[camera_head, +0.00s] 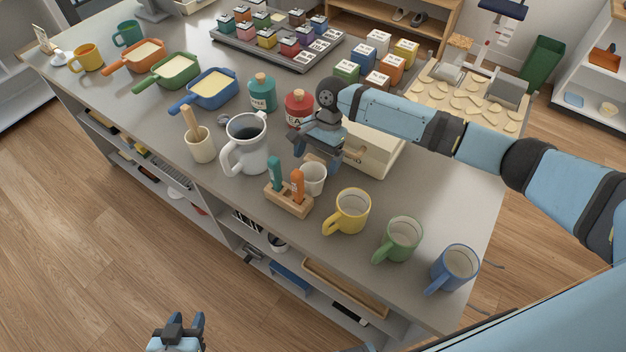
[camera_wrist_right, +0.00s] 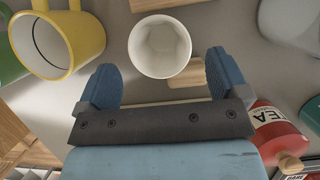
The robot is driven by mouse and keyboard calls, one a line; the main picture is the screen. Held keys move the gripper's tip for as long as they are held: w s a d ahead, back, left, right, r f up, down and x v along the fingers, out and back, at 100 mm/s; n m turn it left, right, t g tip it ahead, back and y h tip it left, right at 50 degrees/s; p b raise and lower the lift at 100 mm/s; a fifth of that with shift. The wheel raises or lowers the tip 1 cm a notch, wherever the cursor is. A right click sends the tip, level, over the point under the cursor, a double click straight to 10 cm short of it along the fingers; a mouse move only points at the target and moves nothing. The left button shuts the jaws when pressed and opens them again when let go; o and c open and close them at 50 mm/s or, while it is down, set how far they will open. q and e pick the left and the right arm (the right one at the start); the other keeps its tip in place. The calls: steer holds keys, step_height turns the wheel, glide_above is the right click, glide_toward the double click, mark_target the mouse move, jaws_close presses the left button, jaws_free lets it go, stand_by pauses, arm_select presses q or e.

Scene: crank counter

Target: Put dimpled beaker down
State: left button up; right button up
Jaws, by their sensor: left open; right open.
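The white beaker (camera_head: 313,178) appears to stand upright on the grey counter (camera_head: 250,215), just behind a small wooden rack. Its dimples cannot be made out. In the right wrist view the beaker (camera_wrist_right: 160,47) shows its open, empty inside, ahead of and between my right fingertips. My right gripper (camera_head: 318,156) is open, just behind and above the beaker, with a gap on each side of it in the wrist view (camera_wrist_right: 168,78). My left gripper (camera_head: 186,325) is open and empty, low in front of the counter.
The wooden rack (camera_head: 289,201) holds a teal and an orange handle. A white enamel jug (camera_head: 246,148) stands to the left, a yellow mug (camera_head: 348,212) to the right. A red tea jar (camera_head: 298,108) and a cream box (camera_head: 375,150) are behind. Bare counter lies right of the box.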

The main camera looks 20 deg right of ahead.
mark_target(313, 173)
steer(key=p+x, duration=0.1)
steer(key=x, duration=0.4)
steer(key=shift+d+f, duration=0.1)
steer(key=shift+f, duration=0.1)
steer(key=c, duration=1)
steer(key=shift+c, duration=0.7)
steer(key=shift+r, duration=0.2)
